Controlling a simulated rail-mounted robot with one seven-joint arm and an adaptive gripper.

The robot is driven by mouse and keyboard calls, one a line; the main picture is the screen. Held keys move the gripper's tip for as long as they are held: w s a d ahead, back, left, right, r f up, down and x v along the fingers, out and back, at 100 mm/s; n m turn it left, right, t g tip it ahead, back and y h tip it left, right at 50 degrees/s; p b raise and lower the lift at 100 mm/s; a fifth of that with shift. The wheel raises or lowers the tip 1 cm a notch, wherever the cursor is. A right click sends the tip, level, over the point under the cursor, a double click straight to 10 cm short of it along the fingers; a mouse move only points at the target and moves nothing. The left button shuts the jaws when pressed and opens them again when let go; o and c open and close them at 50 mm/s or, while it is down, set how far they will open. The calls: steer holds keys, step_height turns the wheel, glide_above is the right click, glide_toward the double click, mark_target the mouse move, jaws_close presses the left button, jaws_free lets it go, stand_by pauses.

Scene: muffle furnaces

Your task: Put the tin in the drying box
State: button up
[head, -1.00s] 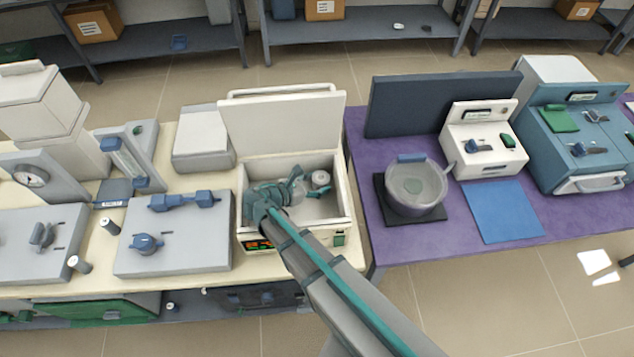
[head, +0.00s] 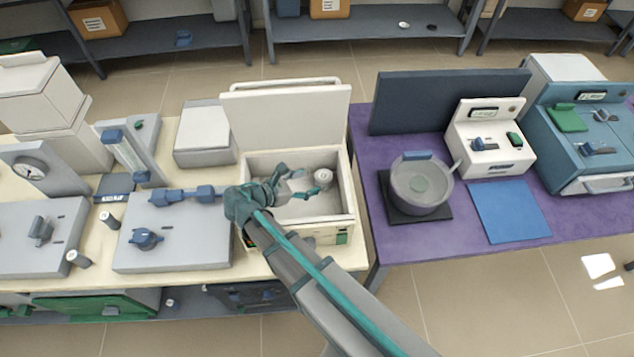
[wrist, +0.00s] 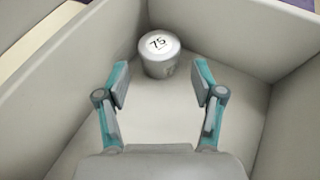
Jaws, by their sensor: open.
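The tin (wrist: 159,55) is a small grey cylinder with a white top marked 75. It stands upright on the floor of the drying box (wrist: 240,105), near a corner in the wrist view. In the head view the tin (head: 323,177) is at the back right inside the box (head: 345,190), whose lid (head: 287,117) stands open. My gripper (head: 297,184) is inside the box opening, to the left of the tin. In the wrist view my gripper (wrist: 161,88) is open and empty, its fingers apart from the tin, which lies beyond the fingertips.
The box walls surround my gripper closely. Left of it are a grey panel with blue handles (head: 172,245) and a pale case (head: 204,135). To the right, a purple table (head: 430,240) holds a bowl (head: 420,187), a white device (head: 490,140) and a blue mat (head: 508,211).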

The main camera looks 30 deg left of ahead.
steer(key=b+v, duration=0.1)
steer(key=v, duration=0.5)
steer(key=shift+r+b, duration=0.15)
steer(key=shift+b, duration=0.15)
